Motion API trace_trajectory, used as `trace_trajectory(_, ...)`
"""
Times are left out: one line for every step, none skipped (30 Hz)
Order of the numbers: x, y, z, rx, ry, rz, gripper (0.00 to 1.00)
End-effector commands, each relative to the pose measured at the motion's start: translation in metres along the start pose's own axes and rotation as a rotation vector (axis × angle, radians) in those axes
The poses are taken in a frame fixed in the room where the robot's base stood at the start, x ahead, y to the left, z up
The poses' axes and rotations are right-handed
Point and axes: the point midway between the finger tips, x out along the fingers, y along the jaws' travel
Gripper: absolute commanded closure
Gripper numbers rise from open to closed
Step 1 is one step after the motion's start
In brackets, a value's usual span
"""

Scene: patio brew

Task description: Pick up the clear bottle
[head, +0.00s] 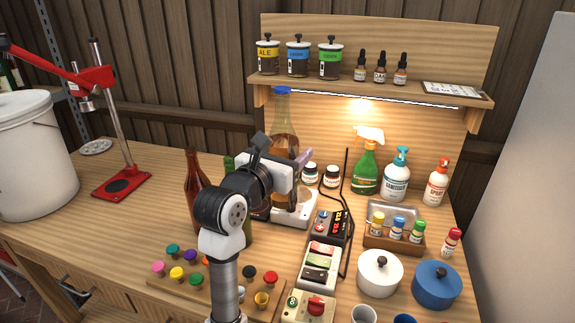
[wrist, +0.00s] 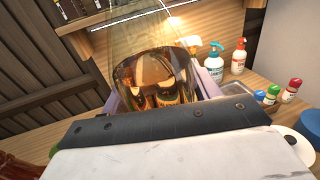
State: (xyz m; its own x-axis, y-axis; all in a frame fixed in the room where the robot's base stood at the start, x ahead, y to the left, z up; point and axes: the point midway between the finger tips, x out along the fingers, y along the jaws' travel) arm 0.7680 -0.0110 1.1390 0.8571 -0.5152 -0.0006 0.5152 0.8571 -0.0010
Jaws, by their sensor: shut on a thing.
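The clear bottle (head: 284,122) has a blue cap and amber liquid inside. It stands upright in the head view, at or just above a white device at the back of the table. In the wrist view the clear bottle (wrist: 150,75) fills the space between the pale purple fingers. My gripper (head: 298,160) is shut on the bottle's body. My arm hides the bottle's lower part in the head view, so I cannot tell whether its base touches the device.
A brown bottle (head: 194,185) and a partly hidden green bottle stand left of my arm. A green spray bottle (head: 366,170) and sanitizer bottle (head: 396,175) stand to the right. The shelf (head: 440,98) overhangs behind. The table's left-middle (head: 150,215) is fairly clear.

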Motion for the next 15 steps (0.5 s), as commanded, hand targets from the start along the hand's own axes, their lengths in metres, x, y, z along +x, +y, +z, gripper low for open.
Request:
trace_trajectory(-0.001,0.0,0.007,0.005,-0.006,0.001,0.92)
trace_trajectory(-0.001,0.0,0.009,0.006,-0.006,0.001,0.92)
trace_trajectory(-0.001,0.0,0.012,0.005,-0.006,0.001,0.92)
trace_trajectory(-0.001,-0.001,0.014,0.004,-0.005,0.001,0.92)
trace_trajectory(-0.001,0.0,0.017,0.004,-0.005,0.001,0.92)
trace_trajectory(-0.001,0.0,0.019,0.005,-0.005,0.001,0.92)
trace_trajectory(-0.001,0.0,0.021,0.005,-0.005,0.0,0.92)
trace_trajectory(-0.001,0.0,0.023,0.004,-0.005,0.0,0.92)
trace_trajectory(-0.001,0.0,0.025,0.004,-0.006,0.0,0.92)
trace_trajectory(-0.001,0.0,0.027,0.004,-0.006,0.0,0.92)
trace_trajectory(-0.001,0.0,0.028,0.004,-0.006,0.0,0.92)
trace_trajectory(-0.001,0.0,0.03,0.003,-0.006,0.0,0.92)
trace_trajectory(-0.001,0.0,0.031,0.003,-0.006,0.001,0.92)
trace_trajectory(-0.001,0.0,0.032,0.003,-0.005,0.001,0.92)
trace_trajectory(-0.001,0.0,0.034,0.004,-0.005,0.001,0.92)
